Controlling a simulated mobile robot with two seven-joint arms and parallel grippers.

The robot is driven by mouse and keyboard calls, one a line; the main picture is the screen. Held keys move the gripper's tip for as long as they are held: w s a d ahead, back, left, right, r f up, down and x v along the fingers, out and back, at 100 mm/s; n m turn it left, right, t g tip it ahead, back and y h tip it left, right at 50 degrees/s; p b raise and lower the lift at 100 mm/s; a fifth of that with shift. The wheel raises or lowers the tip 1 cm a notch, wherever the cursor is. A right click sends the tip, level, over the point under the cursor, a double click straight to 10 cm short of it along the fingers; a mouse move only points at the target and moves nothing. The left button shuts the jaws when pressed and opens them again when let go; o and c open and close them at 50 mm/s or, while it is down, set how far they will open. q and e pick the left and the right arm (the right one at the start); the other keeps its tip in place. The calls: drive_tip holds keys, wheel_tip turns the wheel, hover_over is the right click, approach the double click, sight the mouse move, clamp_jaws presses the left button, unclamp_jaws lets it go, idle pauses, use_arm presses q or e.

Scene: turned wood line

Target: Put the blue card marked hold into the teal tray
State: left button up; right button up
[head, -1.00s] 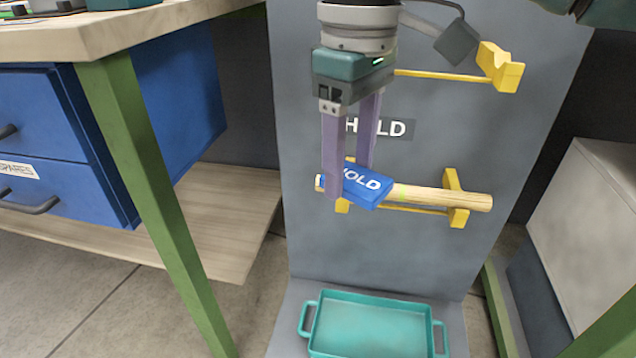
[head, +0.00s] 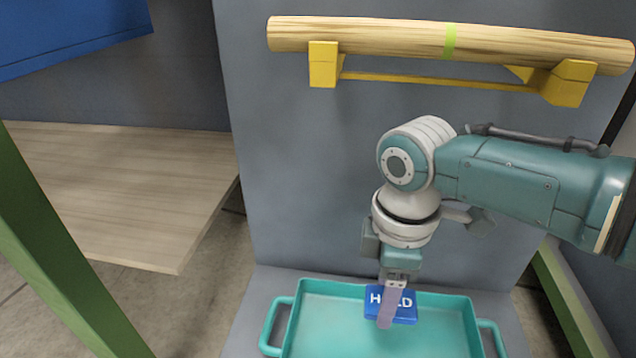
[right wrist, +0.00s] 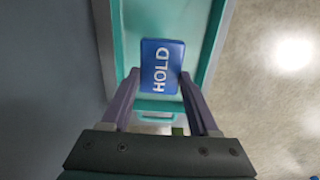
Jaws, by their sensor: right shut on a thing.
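The blue card (head: 405,310) with the white word HOLD is between the fingers of my right gripper (head: 387,318), which is shut on it. In the right wrist view the card (right wrist: 160,58) shows its face, with a finger at each side. The teal tray (head: 325,328) lies below on the grey base, and the card is within its outline, toward the back wall. I cannot tell whether the card touches the tray floor. One finger hides part of the lettering in the head view. My left gripper is not in view.
A wooden rod (head: 370,38) with a green band rests on yellow brackets (head: 323,65) on the grey panel (head: 300,170), above my right arm. A wooden shelf (head: 120,185) and green leg (head: 50,260) stand at left. The rest of the tray looks empty.

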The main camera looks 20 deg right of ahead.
drive_tip(key=b, duration=0.6)
hover_over(375, 348)
wheel_tip(375, 348, down, 7)
drive_tip(key=shift+s+a+f, duration=0.1)
drive_tip(key=shift+s+f, duration=0.05)
drive_tip(key=shift+f, duration=0.05)
drive_tip(key=f+b, duration=0.4)
drive_tip(key=shift+w+f, duration=0.1)
drive_tip(key=shift+w, duration=0.1)
drive_tip(key=shift+s+r, duration=0.1)
drive_tip(key=shift+r, duration=0.1)
drive_tip(key=shift+f, duration=0.1)
drive_tip(key=o, duration=1.3)
